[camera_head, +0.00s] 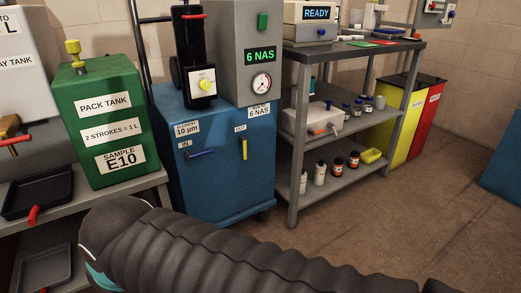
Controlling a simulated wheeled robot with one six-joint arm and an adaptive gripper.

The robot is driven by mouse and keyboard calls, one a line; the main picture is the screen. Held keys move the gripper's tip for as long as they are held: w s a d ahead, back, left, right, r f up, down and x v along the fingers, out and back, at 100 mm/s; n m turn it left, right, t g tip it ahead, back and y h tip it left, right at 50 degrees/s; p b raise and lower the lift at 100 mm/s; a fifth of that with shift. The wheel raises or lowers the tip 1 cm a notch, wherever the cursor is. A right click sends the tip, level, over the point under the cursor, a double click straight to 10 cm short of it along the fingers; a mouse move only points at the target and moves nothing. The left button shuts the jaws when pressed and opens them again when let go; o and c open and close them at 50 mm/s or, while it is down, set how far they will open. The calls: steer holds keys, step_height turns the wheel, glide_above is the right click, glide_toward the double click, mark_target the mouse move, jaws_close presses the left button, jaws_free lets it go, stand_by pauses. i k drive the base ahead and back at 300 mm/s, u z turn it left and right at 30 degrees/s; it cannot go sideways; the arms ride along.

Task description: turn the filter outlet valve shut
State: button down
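The blue filter cart (222,190) stands left of centre. Its front has two valve handles. The outlet valve handle (244,149), under the label OUT, is yellow and stands upright. The inlet handle (201,154), beside the label IN, is blue and lies roughly level, slightly tilted. Nothing touches either handle. My arm, in a dark ribbed cover, crosses the bottom of the view in front of the cart. My gripper is not in view, so its opening and place cannot be told.
A green pack tank (101,150) stands on a bench at left, with a black tray (38,192) nearby. A grey shelf rack (345,179) holding bottles stands right of the cart. Yellow and red bins (398,130) are behind it. The floor (420,215) at right is clear.

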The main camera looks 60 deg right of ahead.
mark_target(243, 139)
steer(key=z, duration=2.3)
steer(key=k, duration=1.15)
steer(key=z, duration=0.55)
steer(key=i, duration=1.25)
steer(key=u, duration=1.05)
steer(key=i, duration=0.3)
steer(key=u, duration=0.25)
